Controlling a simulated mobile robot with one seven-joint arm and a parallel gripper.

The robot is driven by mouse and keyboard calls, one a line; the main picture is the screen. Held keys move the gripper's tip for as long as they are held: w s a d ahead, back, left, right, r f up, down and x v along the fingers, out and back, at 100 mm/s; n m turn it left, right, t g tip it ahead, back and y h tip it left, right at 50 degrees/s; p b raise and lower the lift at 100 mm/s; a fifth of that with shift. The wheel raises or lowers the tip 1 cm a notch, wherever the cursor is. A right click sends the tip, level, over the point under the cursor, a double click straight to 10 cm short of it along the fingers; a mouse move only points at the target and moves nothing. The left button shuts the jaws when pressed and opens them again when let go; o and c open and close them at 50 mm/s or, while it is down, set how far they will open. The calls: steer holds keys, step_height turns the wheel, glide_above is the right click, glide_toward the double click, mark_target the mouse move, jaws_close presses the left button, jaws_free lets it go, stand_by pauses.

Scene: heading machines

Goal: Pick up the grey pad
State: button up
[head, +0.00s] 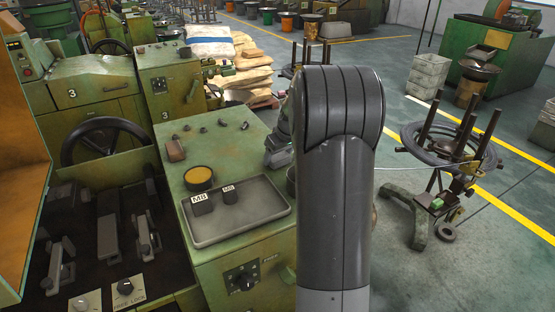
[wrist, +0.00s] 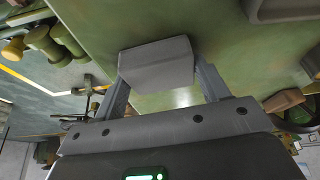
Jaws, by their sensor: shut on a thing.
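The grey pad (wrist: 157,64) is a plain block with bevelled edges, held between the two fingers of my gripper (wrist: 160,80) in the wrist view. My gripper is shut on it. Green machine top shows behind and around the pad; whether the pad touches it I cannot tell. In the head view my dark grey arm stands in front, and the pad and fingertips are hidden behind it. Only a bit of my wrist part shows left of the arm, beside the green cabinet's right edge.
A yellow-filled round dish (head: 199,178), a brown block (head: 175,150) and several small dark parts lie nearby. A wire-coil stand (head: 446,160) stands on the floor at right.

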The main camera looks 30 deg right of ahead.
mark_target(282, 157)
steer(key=c, duration=0.3)
steer(key=shift+r, duration=0.55)
steer(key=v, duration=0.3)
steer(key=shift+w+d+r, duration=0.2)
steer(key=shift+d+r, duration=0.05)
steer(key=shift+r, duration=0.2)
steer(key=s+d+r, duration=0.6)
steer(key=s, duration=0.2)
steer(key=shift+d+r, duration=0.15)
steer(key=shift+d, duration=0.2)
steer(key=shift+s, duration=0.15)
steer(key=o, duration=0.4)
steer(key=c, duration=0.3)
